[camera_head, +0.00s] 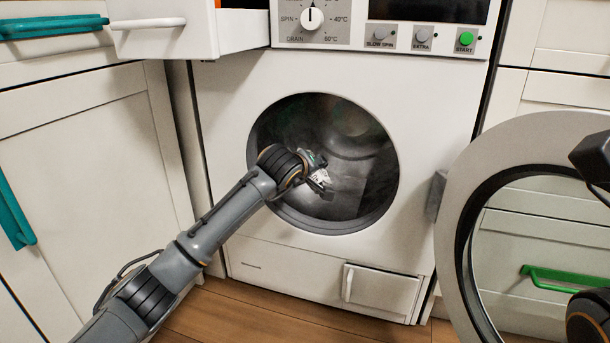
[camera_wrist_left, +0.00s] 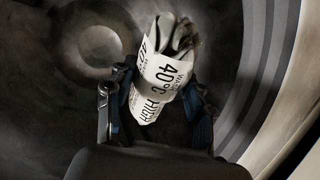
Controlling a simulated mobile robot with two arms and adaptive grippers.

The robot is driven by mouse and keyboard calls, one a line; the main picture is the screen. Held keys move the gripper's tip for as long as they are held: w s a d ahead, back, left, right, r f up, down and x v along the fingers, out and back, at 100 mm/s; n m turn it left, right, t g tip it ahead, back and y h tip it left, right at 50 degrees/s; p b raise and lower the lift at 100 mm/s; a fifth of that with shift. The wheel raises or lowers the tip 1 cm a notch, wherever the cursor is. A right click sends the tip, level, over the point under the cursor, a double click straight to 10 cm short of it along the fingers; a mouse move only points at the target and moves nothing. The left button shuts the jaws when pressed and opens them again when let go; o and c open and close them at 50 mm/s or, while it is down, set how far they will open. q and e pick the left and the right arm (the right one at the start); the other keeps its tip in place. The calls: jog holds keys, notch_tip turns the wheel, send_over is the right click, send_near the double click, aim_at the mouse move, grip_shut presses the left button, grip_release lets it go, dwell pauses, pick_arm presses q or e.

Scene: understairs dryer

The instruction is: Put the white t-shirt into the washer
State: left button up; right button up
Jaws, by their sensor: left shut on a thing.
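The washer (camera_head: 225,130) stands in front of me with its round door (camera_head: 470,180) swung open to the right. My left arm reaches in through the opening, and the left gripper (camera_head: 319,172) is inside the drum (camera_head: 350,140). It is shut on the white t-shirt (camera_head: 322,177), a folded white bundle with black print. In the left wrist view, the t-shirt (camera_wrist_left: 163,85) sits between the two fingers, with "40°C" and "HIGH" readable on it. Dark parts of my right arm show at the right edge, but its fingertips do not show.
The detergent drawer (camera_head: 190,25) is pulled out at the upper left. A small hatch (camera_head: 380,292) is at the washer's lower right. White cabinets with teal handles (camera_head: 15,210) stand left; a green handle (camera_head: 575,280) shows through the door. The drum's rim (camera_wrist_left: 285,90) curves close on the right.

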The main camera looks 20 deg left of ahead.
pick_arm(q)
jog(key=w+f, duration=0.1)
jog(key=w, duration=0.9)
jog(key=shift+w+d+f, duration=0.15)
jog(key=shift+w+f, duration=0.15)
jog(key=shift+w, duration=0.05)
jog(key=shift+f, duration=0.15)
notch_tip(320, 180, down, 7)
jog(key=b, duration=0.3)
dwell(0.8)
jog(key=o, duration=1.3)
jog(key=shift+s, duration=0.1)
